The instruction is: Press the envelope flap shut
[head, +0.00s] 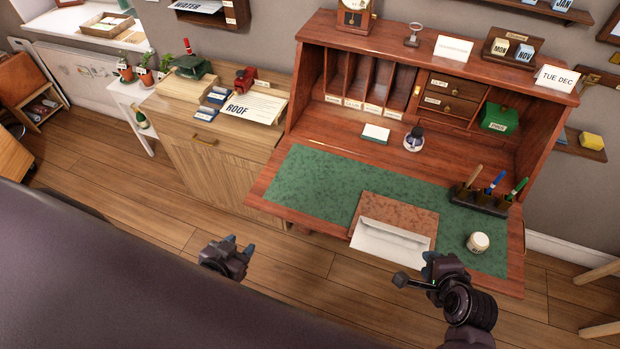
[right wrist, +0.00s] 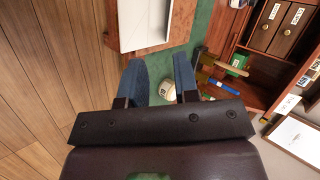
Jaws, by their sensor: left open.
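The white envelope (head: 388,243) lies on a brown mottled pad (head: 400,209) at the front edge of the desk. It also shows at the top of the right wrist view (right wrist: 143,22). I cannot clearly tell how its flap stands. My left gripper (head: 243,250) is open and empty, in front of the desk and left of the envelope. My right gripper (head: 440,263) is just in front of the desk edge, right of the envelope and apart from it. In the right wrist view its blue fingers (right wrist: 158,70) are spread with nothing held between them.
A green mat (head: 310,180) covers the desk's writing surface. A white jar (head: 478,242) stands right of the envelope, near the right gripper. A pen holder (head: 480,200) stands behind it. An ink bottle (head: 414,139) stands farther back. The mat's left part is clear.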

